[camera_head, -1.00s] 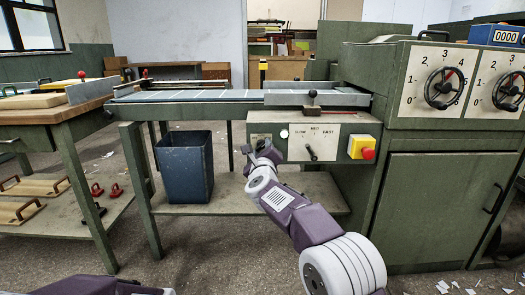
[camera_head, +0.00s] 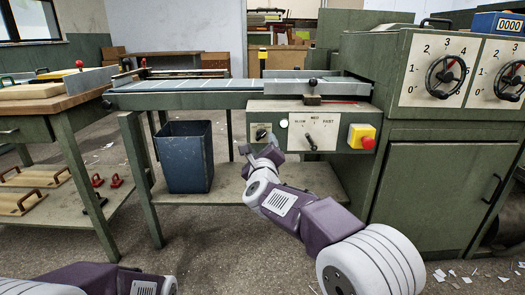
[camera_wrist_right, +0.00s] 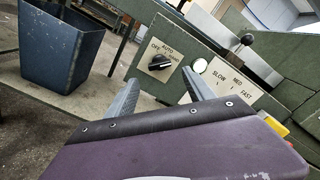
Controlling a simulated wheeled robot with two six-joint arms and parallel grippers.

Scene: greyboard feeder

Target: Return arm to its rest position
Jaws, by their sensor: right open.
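My right gripper (camera_head: 257,151) is open and empty in front of the machine's control panel. In the right wrist view its two grey fingers (camera_wrist_right: 160,92) stand apart, with the black selector knob (camera_wrist_right: 160,62) beyond them on a plate marked OFF and AUTO. The knob also shows in the head view (camera_head: 261,134), just above the fingers. I see a gap between fingers and panel in the wrist view. My right arm (camera_head: 300,214) reaches in from the lower right. My left arm (camera_head: 90,280) lies along the bottom left edge; its gripper is not visible.
A dark blue bin (camera_head: 187,160) stands on the shelf under the conveyor (camera_head: 200,98). A wooden-topped bench (camera_head: 70,108) is at left, a green cabinet (camera_head: 440,200) at right.

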